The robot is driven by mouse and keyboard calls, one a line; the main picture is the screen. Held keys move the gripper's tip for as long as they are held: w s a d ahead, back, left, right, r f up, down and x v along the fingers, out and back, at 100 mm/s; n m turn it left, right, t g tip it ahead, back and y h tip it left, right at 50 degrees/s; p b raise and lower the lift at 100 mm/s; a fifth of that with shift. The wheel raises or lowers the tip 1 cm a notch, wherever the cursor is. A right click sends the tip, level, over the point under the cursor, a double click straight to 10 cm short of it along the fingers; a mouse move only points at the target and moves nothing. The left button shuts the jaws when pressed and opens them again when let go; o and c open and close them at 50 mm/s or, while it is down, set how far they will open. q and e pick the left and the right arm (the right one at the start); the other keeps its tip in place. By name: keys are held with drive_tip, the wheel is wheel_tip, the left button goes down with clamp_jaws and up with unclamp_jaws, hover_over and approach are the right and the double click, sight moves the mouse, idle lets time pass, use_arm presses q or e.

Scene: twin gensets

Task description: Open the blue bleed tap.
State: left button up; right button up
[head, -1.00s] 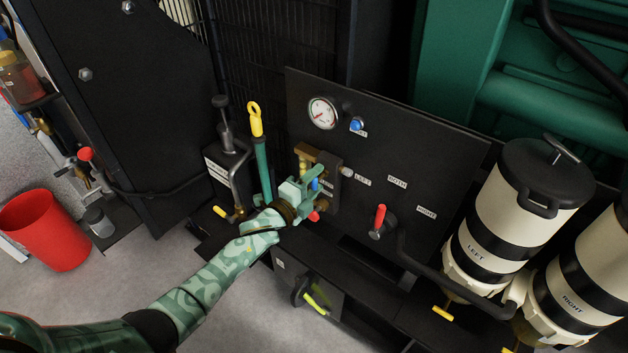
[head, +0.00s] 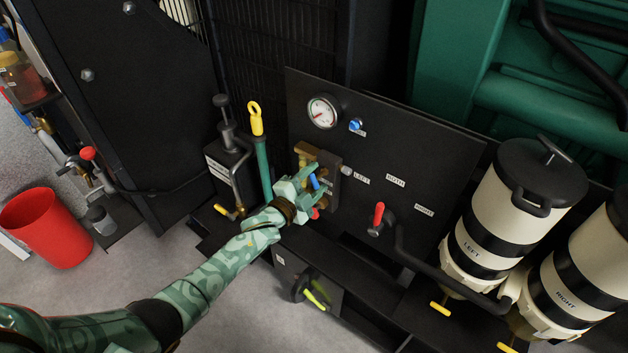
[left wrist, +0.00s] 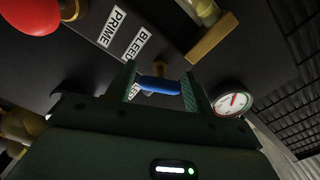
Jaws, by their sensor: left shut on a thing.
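The blue bleed tap (head: 314,182) is a small blue lever on the brass valve block of the black panel. My left gripper (head: 302,187) reaches it from the left and partly covers it in the head view. In the left wrist view the blue lever (left wrist: 160,85) lies crosswise between the two fingers of my left gripper (left wrist: 161,88), which is shut on it. Labels reading BLEED and PRIME show beside it. How far the tap is turned I cannot tell. My right gripper is not in view.
A red handle (head: 315,214) sits just below the gripper. The panel also bears a gauge (head: 323,111), a blue knob (head: 355,125) and a red selector lever (head: 379,214). White filter canisters (head: 493,222) stand at right. A red bucket (head: 46,228) stands on the floor at left.

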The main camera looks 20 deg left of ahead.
use_arm(q)
drive_tip(key=shift+f, duration=0.1)
drive_tip(key=o, duration=0.9)
drive_tip(key=p+v, duration=0.3)
drive_tip(key=v, duration=1.3)
drive_tip(key=shift+s+a, duration=0.1)
drive_tip(key=shift+s, duration=0.1)
